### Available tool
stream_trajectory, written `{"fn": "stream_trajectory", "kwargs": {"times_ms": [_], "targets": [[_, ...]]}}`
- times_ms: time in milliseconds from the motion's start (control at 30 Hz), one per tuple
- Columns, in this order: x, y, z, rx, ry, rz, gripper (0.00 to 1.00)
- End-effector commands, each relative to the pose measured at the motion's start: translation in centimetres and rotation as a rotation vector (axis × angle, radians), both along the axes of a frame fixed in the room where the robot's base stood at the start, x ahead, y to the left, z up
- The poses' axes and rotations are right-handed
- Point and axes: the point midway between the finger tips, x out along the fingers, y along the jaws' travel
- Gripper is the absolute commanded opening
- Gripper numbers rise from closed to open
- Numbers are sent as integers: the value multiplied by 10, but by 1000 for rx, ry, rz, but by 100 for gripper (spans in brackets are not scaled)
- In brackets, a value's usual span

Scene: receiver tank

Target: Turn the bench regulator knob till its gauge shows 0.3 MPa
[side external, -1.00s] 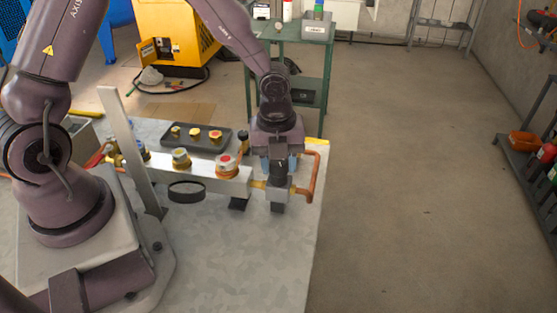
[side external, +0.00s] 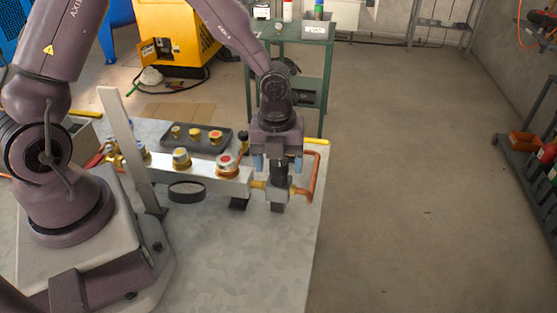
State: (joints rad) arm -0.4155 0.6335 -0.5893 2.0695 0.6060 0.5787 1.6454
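The regulator with its dark knob (side external: 279,170) stands at the right end of the metal manifold (side external: 235,186) on the bench. My gripper (side external: 278,167) points down over it, with one bluish finger on each side of the knob. The fingers look spread, with gaps between them and the knob. The top of the knob is hidden under my gripper. A round black-rimmed disc (side external: 187,191) is in front of the manifold; I cannot tell whether it is the gauge, and no reading is legible.
A copper pipe (side external: 315,178) loops close to the right of the regulator. Capped fittings (side external: 227,163) stand on the manifold to the left. A dark tray (side external: 188,139) with several small parts lies behind. The bench front (side external: 240,265) is clear.

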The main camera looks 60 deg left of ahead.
Motion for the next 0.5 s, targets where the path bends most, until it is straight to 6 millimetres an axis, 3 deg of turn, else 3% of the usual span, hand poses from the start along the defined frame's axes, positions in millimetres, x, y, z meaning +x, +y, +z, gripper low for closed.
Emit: {"fn": "stream_trajectory", "kwargs": {"times_ms": [300,500], "targets": [[0,1,3,-1,-1,3,67],[0,2,33,1,-5,3,67]]}}
